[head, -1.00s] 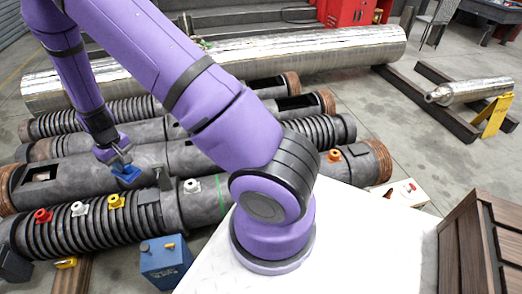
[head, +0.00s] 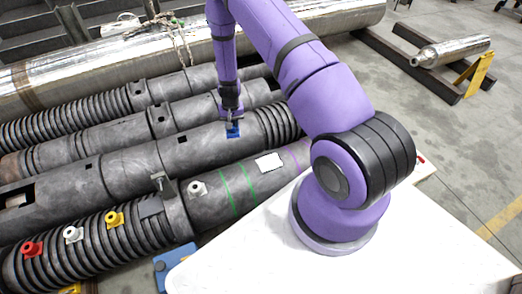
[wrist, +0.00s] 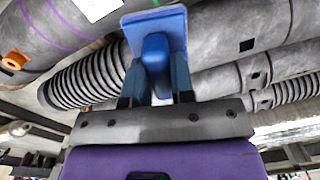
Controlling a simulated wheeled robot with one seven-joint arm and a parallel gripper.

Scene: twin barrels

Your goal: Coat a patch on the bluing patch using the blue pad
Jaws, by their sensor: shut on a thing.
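My gripper (head: 231,117) is shut on the handle of the blue pad (head: 233,130), over the second barrel from the front in the head view. The wrist view shows my gripper's fingers (wrist: 155,85) on both sides of the handle, with the pad's flat blue plate (wrist: 155,22) beyond them. I cannot tell whether the pad touches the barrel. A white rectangular patch (head: 270,163), probably the bluing patch, lies on the front barrel (head: 215,205), right of the green lines. It shows at the wrist view's top edge (wrist: 97,6), apart from the pad. No blue shows on it.
Red (head: 32,249), white (head: 73,234) and yellow (head: 115,219) fittings stand on the front barrel's ribs. Another white fitting (head: 197,188) and an upright clamp (head: 160,182) stand nearer the patch. An orange fitting (wrist: 14,60) shows in the wrist view.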

